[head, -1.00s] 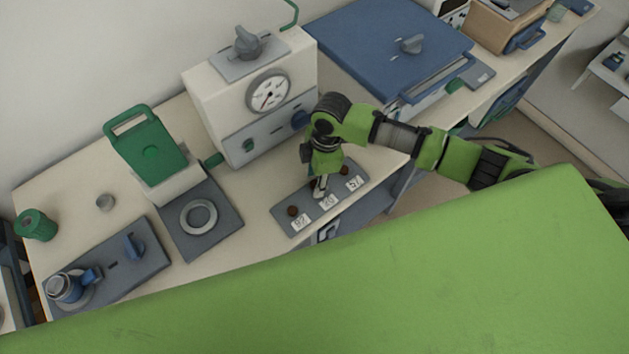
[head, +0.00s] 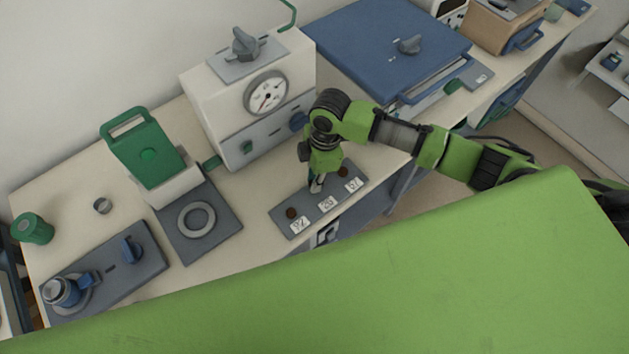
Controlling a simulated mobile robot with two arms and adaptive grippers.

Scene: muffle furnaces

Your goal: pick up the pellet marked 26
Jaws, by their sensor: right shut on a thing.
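A grey tray (head: 321,207) on the bench holds a row of three white labels. A dark pellet (head: 291,213) sits by the left label and another dark pellet (head: 342,171) by the right label. The middle label (head: 327,204) looks like 26 or 20; the print is too small to be sure. My right gripper (head: 317,186) points down behind the middle label, shut on the middle pellet. The fingers hide that pellet, and I cannot tell whether it is clear of the tray. My left gripper is out of view.
Behind the tray stands a white furnace (head: 225,105) with a dial. A green-lidded device (head: 150,155), a grey plate with a ring (head: 197,218) and a blue-lidded furnace (head: 385,45) are nearby. The bench's front edge runs close below the tray.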

